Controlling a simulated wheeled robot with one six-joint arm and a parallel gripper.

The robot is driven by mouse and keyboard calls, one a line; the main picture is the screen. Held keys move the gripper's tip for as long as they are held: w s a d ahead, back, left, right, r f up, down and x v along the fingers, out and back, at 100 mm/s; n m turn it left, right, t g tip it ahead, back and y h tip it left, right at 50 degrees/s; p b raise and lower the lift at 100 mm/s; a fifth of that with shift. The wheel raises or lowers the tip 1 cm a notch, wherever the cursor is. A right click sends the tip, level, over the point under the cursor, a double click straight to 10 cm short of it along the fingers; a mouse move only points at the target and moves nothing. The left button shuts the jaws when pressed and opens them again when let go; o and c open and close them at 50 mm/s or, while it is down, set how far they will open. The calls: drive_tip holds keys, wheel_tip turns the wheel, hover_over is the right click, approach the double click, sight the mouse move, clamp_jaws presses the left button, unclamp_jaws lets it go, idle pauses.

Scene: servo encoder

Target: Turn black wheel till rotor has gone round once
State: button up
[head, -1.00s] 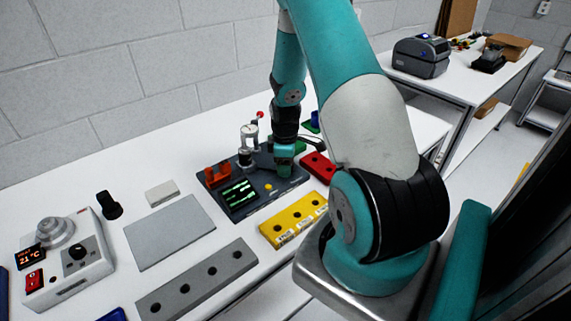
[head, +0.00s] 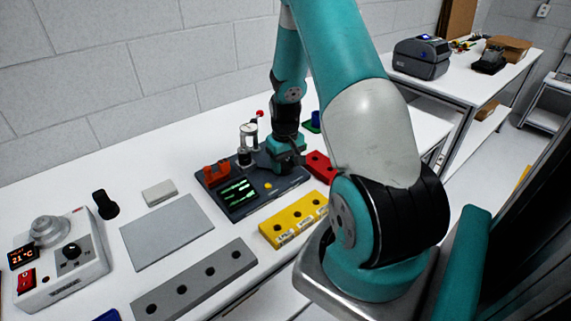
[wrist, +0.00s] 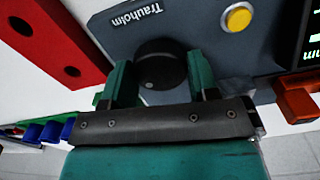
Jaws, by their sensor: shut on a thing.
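The black wheel (wrist: 160,66) shows in the wrist view as a round knob with a small light mark on its face. It stands on the dark grey panel (wrist: 205,22), beside the word "Trauholm". My gripper (wrist: 160,77) has one teal finger on each side of the wheel and is shut on it. In the head view my gripper (head: 286,166) is low over the panel's right part and hides the wheel. An upright clear and metal part (head: 245,148) stands at the panel's back. I cannot tell whether it is the rotor, or how far that has turned.
The panel also bears a yellow button (wrist: 238,18), a display with green lines (head: 238,190) and an orange-red block (head: 216,173). A red block (wrist: 50,42) lies close beside it. A yellow block (head: 293,219) lies in front. A flat grey plate (head: 167,232) lies left.

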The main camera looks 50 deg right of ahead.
sight(285, 164)
drive_tip(key=m, duration=0.5)
drive_tip(key=shift+m+b, duration=0.3)
drive_tip(key=shift+b, duration=0.05)
drive_tip(key=shift+m, duration=2.2)
drive_tip(key=o, duration=0.9)
wheel_tip(285, 164, up, 18)
drive_tip(key=shift+f+b, duration=0.25)
drive_tip(key=shift+b, duration=0.95)
